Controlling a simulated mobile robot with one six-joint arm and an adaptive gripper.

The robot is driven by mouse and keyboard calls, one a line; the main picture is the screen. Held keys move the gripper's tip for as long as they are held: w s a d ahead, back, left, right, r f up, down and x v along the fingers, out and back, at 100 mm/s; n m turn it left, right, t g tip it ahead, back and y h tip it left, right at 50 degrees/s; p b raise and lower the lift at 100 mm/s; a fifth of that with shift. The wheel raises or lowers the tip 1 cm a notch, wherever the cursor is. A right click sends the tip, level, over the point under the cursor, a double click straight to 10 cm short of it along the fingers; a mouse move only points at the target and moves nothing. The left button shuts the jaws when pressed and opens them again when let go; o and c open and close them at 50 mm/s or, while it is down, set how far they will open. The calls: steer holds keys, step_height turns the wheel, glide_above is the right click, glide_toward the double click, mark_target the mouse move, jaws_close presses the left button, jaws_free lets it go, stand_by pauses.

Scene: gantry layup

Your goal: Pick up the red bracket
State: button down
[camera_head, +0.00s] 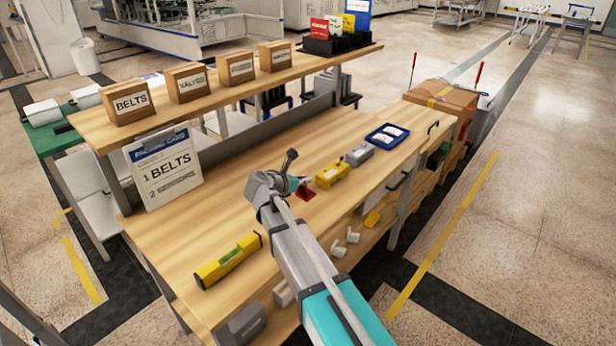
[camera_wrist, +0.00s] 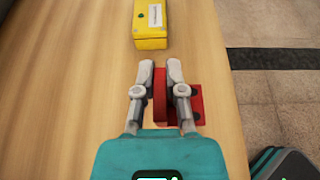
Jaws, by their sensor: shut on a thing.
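The red bracket (camera_wrist: 194,101) is between the fingers of my gripper (camera_wrist: 167,70) in the wrist view. One upright red wall stands between the two fingers, and a flat red part with small holes extends to the right. In the head view the red bracket (camera_head: 305,193) shows as a small red patch at the bench top, just beyond my wrist. My gripper is shut on the bracket. The fingertips are mostly hidden by my arm in the head view. I cannot tell whether the bracket touches the bench.
A yellow box (camera_wrist: 150,24) lies just ahead of the bracket; it also shows in the head view (camera_head: 332,175). A grey box (camera_head: 359,154) and a blue tray (camera_head: 387,136) are farther right. A yellow level (camera_head: 228,260) lies front left. A shelf (camera_head: 225,95) with labelled boxes overhangs the back.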

steer(key=s+a+r+p, duration=0.4)
steer(key=s+r+p, duration=0.1)
steer(key=s, duration=0.5)
steer(key=shift+s+a+r+p, duration=0.2)
steer(key=shift+r+p, duration=0.15)
steer(key=shift+r, duration=0.45)
step_height(320, 180, up, 5)
steer(key=p, duration=0.5)
steer(key=shift+w+r, duration=0.1)
steer(key=shift+r, duration=0.05)
steer(key=shift+s, duration=0.2)
